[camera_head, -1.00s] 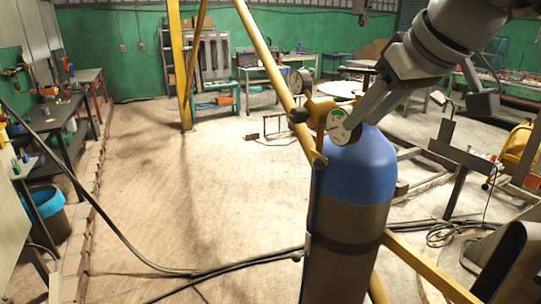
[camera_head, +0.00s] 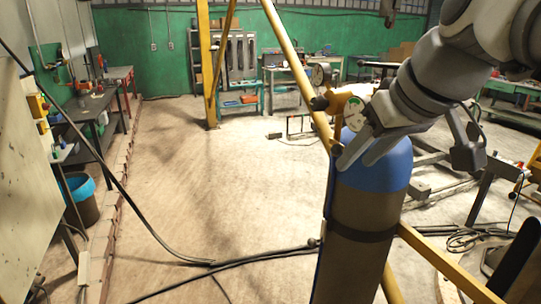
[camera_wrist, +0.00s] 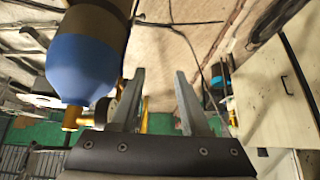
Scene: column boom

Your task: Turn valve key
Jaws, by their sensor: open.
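A gas cylinder (camera_head: 355,225) with a blue shoulder and grey-brown body stands upright right of centre in the head view. In the wrist view the cylinder (camera_wrist: 90,60) and valve (camera_wrist: 72,118) appear inverted, left of the spread fingers (camera_wrist: 160,80). The left finger partly hides the yellow parts behind it. I cannot tell whether a finger touches the cylinder.
Yellow frame bars (camera_head: 290,58) rise behind the cylinder, and another bar (camera_head: 450,262) runs low at right. Black cables (camera_head: 235,262) lie on the floor. A workbench (camera_head: 85,118) and a bin with a blue liner (camera_head: 78,198) stand at left. The floor left of the cylinder is mostly open.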

